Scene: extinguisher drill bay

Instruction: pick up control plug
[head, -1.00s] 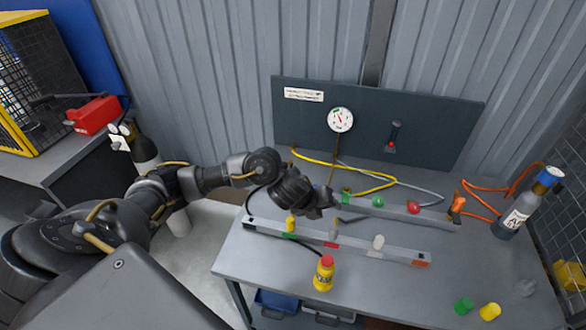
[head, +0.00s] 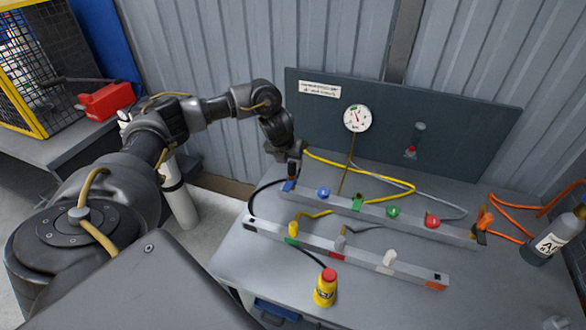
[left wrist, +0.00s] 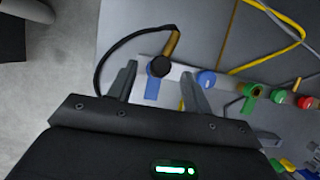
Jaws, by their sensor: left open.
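The black round plug (left wrist: 160,67), which I take for the control plug, sits at the left end of the rear rail (head: 333,201) in the left wrist view. A black cable leaves it and a blue tab (left wrist: 151,90) shows just below it. My left gripper (left wrist: 158,70) is open, with one finger on each side of the plug; I cannot tell whether they touch it. In the head view my left gripper (head: 293,168) is above that rail end and hides the plug, while the blue tab (head: 289,186) shows below it. My right gripper is not in view.
The front rail (head: 345,253) holds yellow, grey and white plugs. A yellow pedestal with a red button (head: 325,289) stands before it. The dark back panel (head: 450,125) with a gauge (head: 357,118) rises behind. Yellow, grey and orange hoses lie on the bench.

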